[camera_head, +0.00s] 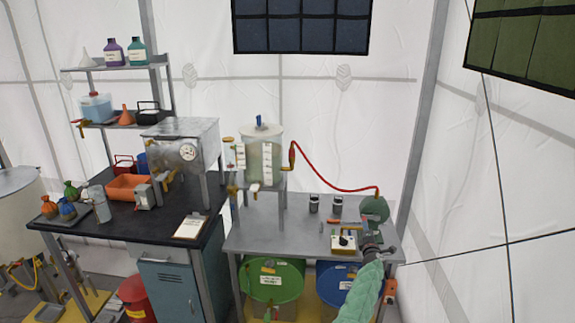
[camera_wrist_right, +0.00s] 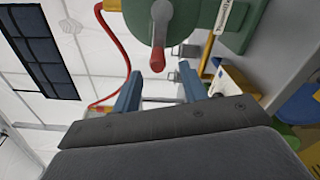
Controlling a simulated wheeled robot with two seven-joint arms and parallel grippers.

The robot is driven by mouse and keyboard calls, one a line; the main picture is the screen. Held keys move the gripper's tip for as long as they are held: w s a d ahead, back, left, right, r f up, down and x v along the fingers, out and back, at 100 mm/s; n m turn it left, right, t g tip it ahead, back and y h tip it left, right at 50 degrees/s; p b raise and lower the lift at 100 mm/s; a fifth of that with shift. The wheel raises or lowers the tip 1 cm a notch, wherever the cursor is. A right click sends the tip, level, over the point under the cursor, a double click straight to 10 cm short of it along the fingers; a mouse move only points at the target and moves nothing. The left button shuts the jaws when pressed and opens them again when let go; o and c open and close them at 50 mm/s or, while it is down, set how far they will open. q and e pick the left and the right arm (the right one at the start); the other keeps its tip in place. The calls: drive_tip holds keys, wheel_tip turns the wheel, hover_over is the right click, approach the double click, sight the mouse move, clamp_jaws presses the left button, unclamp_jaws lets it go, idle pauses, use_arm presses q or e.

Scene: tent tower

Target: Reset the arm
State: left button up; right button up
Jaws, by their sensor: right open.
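My right arm comes in from the lower right of the head view in a light green sleeve. Its gripper (camera_head: 374,249) is at the right end of the grey metal table (camera_head: 285,240), near the green hose-fed device (camera_head: 374,208). In the right wrist view, the two blue fingers of my right gripper (camera_wrist_right: 160,88) stand apart with nothing between them. The green device (camera_wrist_right: 190,20) with its red-tipped handle (camera_wrist_right: 157,60) is beyond the fingertips; I cannot tell that anything touches. My left arm is not in view.
A red hose (camera_head: 330,184) runs from the clear tank (camera_head: 262,150) to the green device. A white box with a black knob (camera_head: 344,242) and two dark canisters (camera_head: 314,204) are on the table. A cluttered black bench (camera_head: 150,225) is left.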

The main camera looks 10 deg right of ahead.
drive_tip(key=s+a+f+n+g+y+b, duration=0.1)
drive_tip(key=s+a+f+n+g+y, duration=0.3)
drive_tip(key=s+f+n, duration=0.7)
drive_tip(key=s+a+f+n+g+b, duration=0.2)
drive_tip(key=s+a+f+n, duration=0.3)
drive_tip(key=s+f+n, duration=0.7)
drive_tip(key=s+a+f+n+g+y+b, duration=0.15)
drive_tip(key=s+a+f+n, duration=0.45)
drive_tip(key=f+n, duration=0.6)
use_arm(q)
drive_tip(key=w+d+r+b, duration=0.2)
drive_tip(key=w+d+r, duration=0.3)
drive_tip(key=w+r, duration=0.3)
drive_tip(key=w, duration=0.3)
use_arm(e)
drive_tip(key=s+a+f+n+g, duration=0.2)
drive_tip(key=s+a+f+n, duration=0.2)
drive_tip(key=s, duration=1.1)
drive_tip(key=s+a+f+n+g, duration=0.3)
drive_tip(key=s+f+n, duration=0.6)
drive_tip(key=s, duration=0.6)
drive_tip(key=s+a+f+n+g+h, duration=0.1)
drive_tip(key=s+a+f+n+g, duration=0.2)
drive_tip(key=s, duration=1.2)
wheel_tip(320, 180, down, 6)
drive_tip(key=a+n, duration=0.2)
drive_tip(key=n, duration=0.2)
drive_tip(key=shift+s, duration=0.15)
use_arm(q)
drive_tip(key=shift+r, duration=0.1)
